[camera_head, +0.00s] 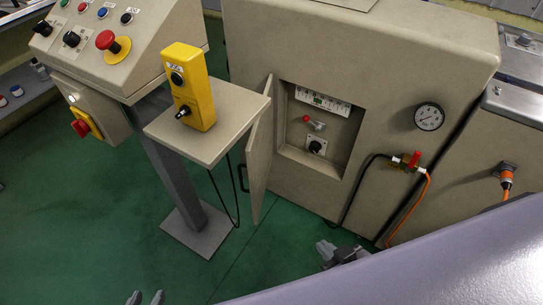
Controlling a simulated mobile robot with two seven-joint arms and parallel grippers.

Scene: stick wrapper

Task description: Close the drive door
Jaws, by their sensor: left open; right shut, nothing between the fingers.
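The beige drive door (260,155) stands swung open at the left edge of a recess in the beige machine cabinet. Its black handle (243,178) shows on the left face. The small shelf of the control stand hides part of the door's upper left. The open recess (318,128) shows a row of switches, a red-tipped lever and a black knob. My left gripper (146,297) is open and empty at the bottom edge, with only its fingertips in view. My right gripper (324,247) is shut and empty above the floor, below the recess and apart from the door.
A control stand with a sloped button panel (115,50), a shelf (222,130) and a yellow pendant (190,88) is left of the door. A black cable hangs below the shelf. Green floor (265,265) lies clear in front.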

